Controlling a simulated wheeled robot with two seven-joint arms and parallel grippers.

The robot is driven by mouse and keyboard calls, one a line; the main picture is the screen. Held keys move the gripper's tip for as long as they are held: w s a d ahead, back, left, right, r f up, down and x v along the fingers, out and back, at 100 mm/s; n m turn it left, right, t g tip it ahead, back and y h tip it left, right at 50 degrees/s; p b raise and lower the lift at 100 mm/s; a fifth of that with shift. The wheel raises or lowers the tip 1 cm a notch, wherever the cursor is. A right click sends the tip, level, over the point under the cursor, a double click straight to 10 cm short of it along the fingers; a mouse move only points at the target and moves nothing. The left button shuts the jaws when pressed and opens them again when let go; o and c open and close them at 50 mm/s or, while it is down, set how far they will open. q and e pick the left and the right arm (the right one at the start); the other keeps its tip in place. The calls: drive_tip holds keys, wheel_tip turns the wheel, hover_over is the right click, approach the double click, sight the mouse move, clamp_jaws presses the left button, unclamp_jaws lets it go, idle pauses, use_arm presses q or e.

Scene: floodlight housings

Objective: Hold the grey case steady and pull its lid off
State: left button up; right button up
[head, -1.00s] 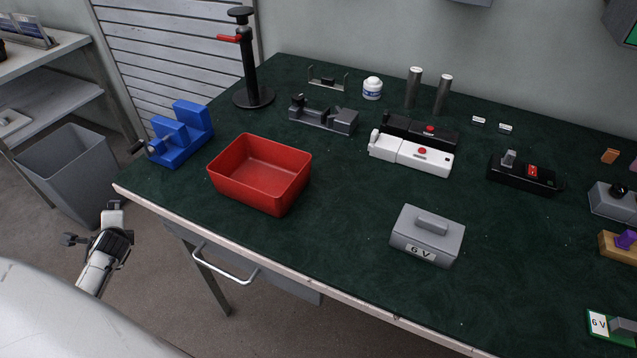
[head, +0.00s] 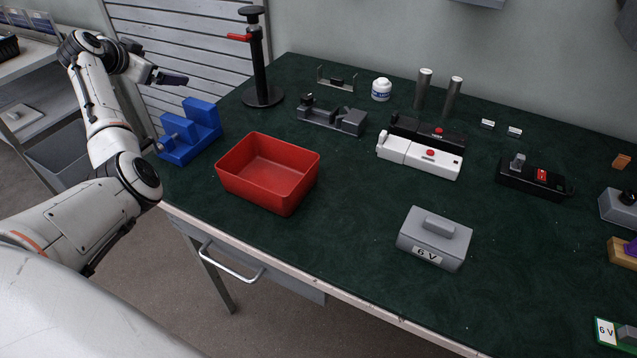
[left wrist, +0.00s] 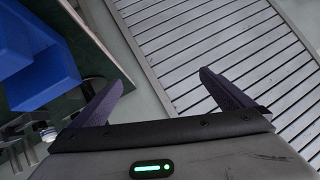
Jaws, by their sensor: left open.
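The grey case (head: 430,250) stands on the green bench top, right of centre and near the front edge. My left gripper (head: 178,79) is raised beyond the bench's left end, far from the case, in front of the slatted shutter. In the left wrist view the left gripper (left wrist: 158,97) has its two fingers wide apart with nothing between them. My right gripper is not in view.
A red bin (head: 268,172) and a blue stepped block (head: 189,132) lie between my left arm and the case. A black stand (head: 260,60) rises behind them. White (head: 420,156) and black housings stand behind the case. Bench around the case is clear.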

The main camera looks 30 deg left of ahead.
use_arm(q)
drive_tip(key=w+d+r+t+h, duration=0.1)
drive_tip(key=w+d+r+h, duration=0.1)
drive_tip(key=w+d+r, duration=0.45)
drive_tip(key=w+d+r+t+h, duration=0.2)
drive_tip(key=w+d+r, duration=0.2)
drive_tip(key=d+r, duration=0.6)
drive_tip(key=d+r+g+h, duration=0.15)
drive_tip(key=d+r, duration=0.25)
drive_tip(key=d, duration=1)
drive_tip(key=d+r+h, duration=0.3)
drive_tip(key=d+r, duration=0.1)
drive_tip(key=d, duration=1.1)
drive_tip(key=g+y, duration=0.4)
drive_tip(key=g, duration=0.4)
hover_over(438, 230)
drive_tip(key=s, duration=0.3)
wheel_tip(438, 230, down, 25)
drive_tip(key=shift+n, duration=0.3)
drive_tip(key=x, duration=1)
drive_tip(key=shift+a+f, duration=0.15)
drive_tip(key=shift+f, duration=0.15)
